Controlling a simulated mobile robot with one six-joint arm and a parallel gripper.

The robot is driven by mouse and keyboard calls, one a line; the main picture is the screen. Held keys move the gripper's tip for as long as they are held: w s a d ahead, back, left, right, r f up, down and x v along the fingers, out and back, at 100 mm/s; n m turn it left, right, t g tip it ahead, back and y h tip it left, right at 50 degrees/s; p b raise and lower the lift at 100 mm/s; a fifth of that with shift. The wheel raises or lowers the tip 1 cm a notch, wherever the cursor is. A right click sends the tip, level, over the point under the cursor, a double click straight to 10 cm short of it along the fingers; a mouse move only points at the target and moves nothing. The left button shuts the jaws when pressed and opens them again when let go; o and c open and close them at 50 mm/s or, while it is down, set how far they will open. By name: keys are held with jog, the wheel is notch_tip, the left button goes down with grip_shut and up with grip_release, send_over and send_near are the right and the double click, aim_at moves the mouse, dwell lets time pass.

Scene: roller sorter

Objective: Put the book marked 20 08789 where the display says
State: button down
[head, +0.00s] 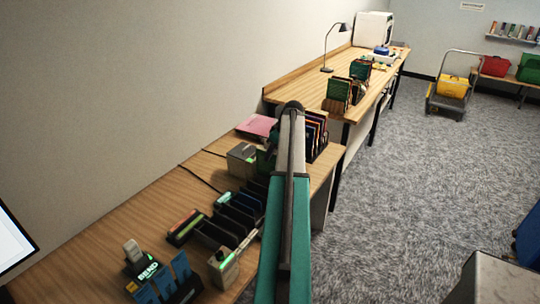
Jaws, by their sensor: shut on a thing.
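My arm rises through the middle of the picture, and its far end bends down behind its own links. My gripper and anything in it are hidden there. The book marked 20 08789 cannot be made out, as no book's number is readable. A bright screen (12,243), perhaps the display, is cut off at the left edge, and its text cannot be read. On the near table, a sorter with dark slanted dividers (232,222) stands between a grey box with a green light (223,268) and another grey box (241,160).
A rack of books (316,133) stands right of my arm. A pink flat item (257,126) lies behind it. The far table holds more books (338,92) and a lamp (327,52). Carpet at right is mostly clear; a cart (451,84) stands beyond.

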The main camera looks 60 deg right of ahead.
jog(key=shift+f, duration=0.25)
jog(key=c, duration=1.3)
grip_release()
jog(key=shift+o, duration=0.2)
jog(key=shift+f, duration=0.1)
jog(key=b+v, duration=0.4)
jog(key=v, duration=1)
jog(key=shift+w, duration=0.1)
